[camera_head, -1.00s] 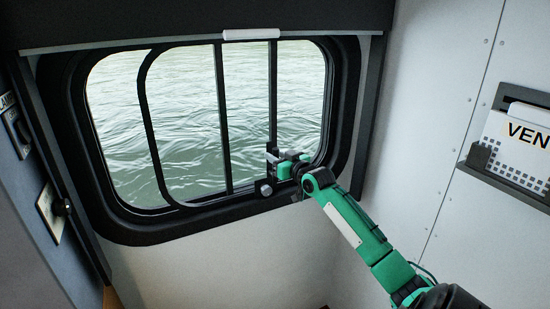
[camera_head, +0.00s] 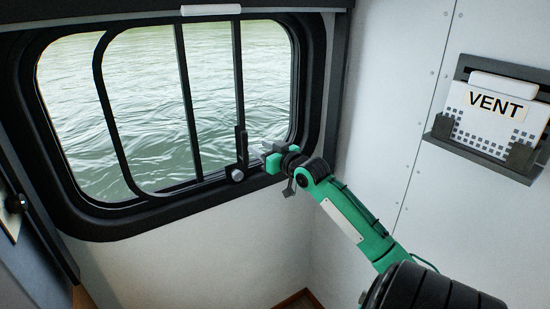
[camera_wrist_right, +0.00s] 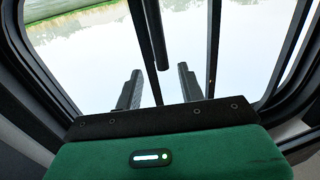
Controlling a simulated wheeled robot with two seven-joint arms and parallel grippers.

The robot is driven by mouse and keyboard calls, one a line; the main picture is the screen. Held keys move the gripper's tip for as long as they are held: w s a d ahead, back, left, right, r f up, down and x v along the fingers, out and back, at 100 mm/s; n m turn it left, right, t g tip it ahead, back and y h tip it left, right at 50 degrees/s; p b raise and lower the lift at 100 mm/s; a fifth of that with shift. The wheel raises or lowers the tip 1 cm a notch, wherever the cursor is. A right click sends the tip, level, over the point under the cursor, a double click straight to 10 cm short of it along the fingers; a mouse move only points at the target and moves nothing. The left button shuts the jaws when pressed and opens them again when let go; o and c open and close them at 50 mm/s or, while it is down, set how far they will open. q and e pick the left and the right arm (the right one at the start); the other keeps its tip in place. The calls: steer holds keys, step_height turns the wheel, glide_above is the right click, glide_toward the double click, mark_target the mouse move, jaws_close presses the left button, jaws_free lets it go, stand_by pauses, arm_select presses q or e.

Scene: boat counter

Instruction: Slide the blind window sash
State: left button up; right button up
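The window sash (camera_head: 103,115) is a black-framed pane with rounded left corners and upright bars, inside the black window frame (camera_head: 317,95). An upright dark handle (camera_head: 241,147) stands at its lower right, above a silver knob (camera_head: 237,175). My right gripper (camera_head: 266,152), green and dark, is just right of the handle and looks clear of it. In the right wrist view, its two fingers (camera_wrist_right: 160,72) are spread, with dark upright bars seen beyond and between them. Nothing is visibly gripped. My left gripper is not in view.
A white blind roll end (camera_head: 210,10) shows at the window's top. A holder (camera_head: 485,145) with a card marked VENT is on the right wall. A dark panel with a knob (camera_head: 16,203) is at the left. The wall below the window is clear.

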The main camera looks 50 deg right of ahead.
steer(key=shift+s+a+b, duration=0.15)
steer(key=shift+s+b, duration=0.15)
steer(key=shift+s, duration=1.1)
steer(key=shift+s+a+b, duration=0.15)
steer(key=shift+s+b, duration=0.15)
steer(key=shift+s, duration=1.1)
